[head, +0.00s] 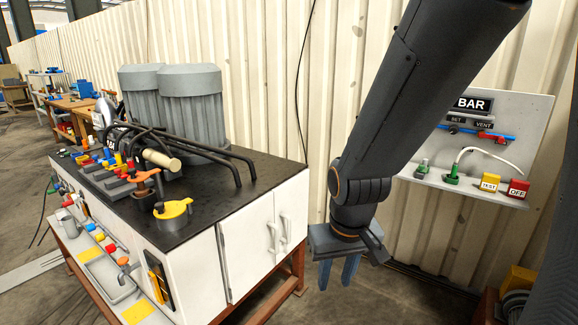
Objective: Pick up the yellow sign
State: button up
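A yellow sign with dark lettering that seems to read TEST (489,185) stands on the small ledge of the grey wall panel at the right. A red OFF sign (517,190) stands to its right. My gripper (338,275) hangs down in front of the corrugated wall, left of and lower in the picture than the panel. Its two fingers point down with a gap between them, and nothing shows between them. My gripper is well apart from the yellow sign.
The grey panel (535,110) carries a BAR plate, a blue and red lever and a white hose. Green-based fittings (451,175) stand left of the sign. A black-topped cabinet (272,165) with grey cylinders and hoses fills the left. Yellow squares lie along its front.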

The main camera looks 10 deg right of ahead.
aim_at(489, 182)
jog(key=z, duration=0.3)
jog(key=i, duration=2.1)
jog(key=z, duration=1.6)
jog(key=i, duration=1.1)
jog(key=z, duration=1.2)
jog(key=i, duration=0.5)
jog(key=z, duration=0.2)
